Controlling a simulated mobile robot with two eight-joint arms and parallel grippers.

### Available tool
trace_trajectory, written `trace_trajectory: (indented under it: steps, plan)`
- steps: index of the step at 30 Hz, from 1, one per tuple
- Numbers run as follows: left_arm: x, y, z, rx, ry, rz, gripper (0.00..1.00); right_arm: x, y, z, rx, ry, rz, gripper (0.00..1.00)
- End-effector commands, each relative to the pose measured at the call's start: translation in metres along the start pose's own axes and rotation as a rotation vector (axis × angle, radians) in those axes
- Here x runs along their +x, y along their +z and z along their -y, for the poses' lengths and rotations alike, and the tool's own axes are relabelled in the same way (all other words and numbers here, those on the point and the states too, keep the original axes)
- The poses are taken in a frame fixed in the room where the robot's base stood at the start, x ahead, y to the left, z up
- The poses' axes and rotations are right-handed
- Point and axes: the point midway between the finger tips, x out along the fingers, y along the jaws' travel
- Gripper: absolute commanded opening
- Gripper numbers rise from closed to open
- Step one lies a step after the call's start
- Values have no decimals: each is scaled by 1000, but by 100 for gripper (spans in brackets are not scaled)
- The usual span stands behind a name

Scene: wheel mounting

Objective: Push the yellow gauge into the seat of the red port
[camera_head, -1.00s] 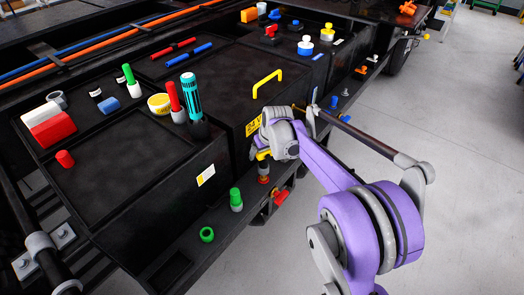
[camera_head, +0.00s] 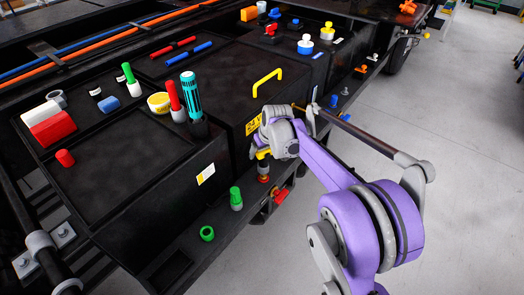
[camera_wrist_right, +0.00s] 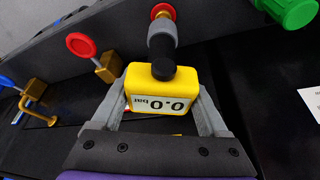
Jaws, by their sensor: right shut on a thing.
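The yellow gauge (camera_wrist_right: 163,92), with a white display reading 0.0 bar, is held between the two grey fingers of my right gripper (camera_wrist_right: 162,105). Its black neck and grey stem point away from the gripper toward the red port (camera_wrist_right: 163,11), which has a red rim and a yellow centre. The stem's end meets the port in the right wrist view; I cannot tell how deep it sits. In the head view my right gripper (camera_head: 265,147) holds the gauge (camera_head: 263,154) upright above the red port (camera_head: 263,179) on the side ledge. My left gripper is not in view.
A green-capped fitting (camera_head: 236,198) and a green ring (camera_head: 207,233) stand on the ledge to the left. A red handle (camera_head: 280,195) hangs just below right. A dark box wall (camera_head: 225,155) rises close behind the gauge. Open floor (camera_head: 450,200) lies to the right.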

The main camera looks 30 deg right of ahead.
Motion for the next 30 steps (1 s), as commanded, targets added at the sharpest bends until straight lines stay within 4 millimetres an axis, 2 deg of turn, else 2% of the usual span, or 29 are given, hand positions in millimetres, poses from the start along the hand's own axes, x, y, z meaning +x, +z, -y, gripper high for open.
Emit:
trace_trajectory:
  steps: [10, 30]
  plan:
    - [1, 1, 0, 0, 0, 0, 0, 2, 1, 0, 0, 0, 0, 0]
    - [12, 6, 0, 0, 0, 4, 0, 20, 8, 0, 0, 0, 0, 0]
